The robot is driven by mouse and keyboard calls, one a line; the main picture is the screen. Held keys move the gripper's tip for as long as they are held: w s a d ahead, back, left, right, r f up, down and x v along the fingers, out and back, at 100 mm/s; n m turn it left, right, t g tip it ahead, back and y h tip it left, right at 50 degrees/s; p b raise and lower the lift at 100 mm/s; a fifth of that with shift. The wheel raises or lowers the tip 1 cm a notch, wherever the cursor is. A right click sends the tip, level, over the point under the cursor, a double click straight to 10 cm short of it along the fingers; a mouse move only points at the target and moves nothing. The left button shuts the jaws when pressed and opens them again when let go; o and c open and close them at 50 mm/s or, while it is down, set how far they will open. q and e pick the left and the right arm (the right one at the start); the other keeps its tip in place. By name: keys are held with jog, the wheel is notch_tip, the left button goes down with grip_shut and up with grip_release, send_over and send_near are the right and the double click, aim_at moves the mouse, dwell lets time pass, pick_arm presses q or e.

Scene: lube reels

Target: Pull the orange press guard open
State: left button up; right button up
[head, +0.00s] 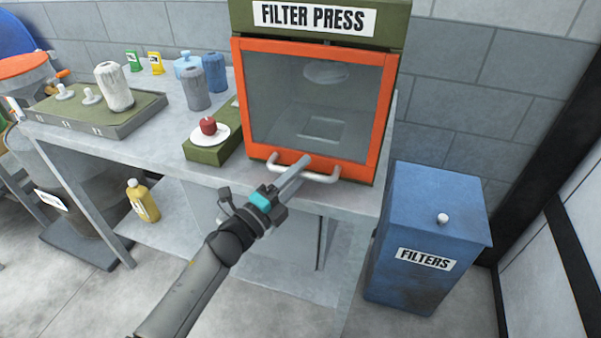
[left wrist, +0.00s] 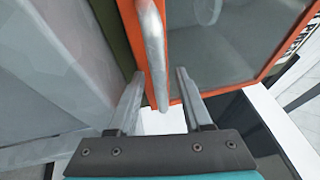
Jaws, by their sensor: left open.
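The orange press guard (head: 377,110) is an orange frame around a clear pane on the front of the filter press (head: 390,28). It looks shut in the head view. Its pale bar handle (head: 325,178) runs along the bottom edge. My left gripper (head: 304,162) is open at this handle. In the left wrist view the handle (left wrist: 154,45) runs between the two open fingers (left wrist: 160,72), with gaps on both sides. The guard's orange frame (left wrist: 205,103) lies just behind it. The fingers hide part of the handle in the head view. My right gripper is not in view.
A green block with a white plate (head: 222,132) and red object stands left of the press. A blue filters bin (head: 430,215) stands right of the bench. Floor in front is clear.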

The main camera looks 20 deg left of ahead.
pick_arm(q)
jog(key=shift+w, duration=0.1)
grip_shut()
dwell(0.4)
dwell(1.0)
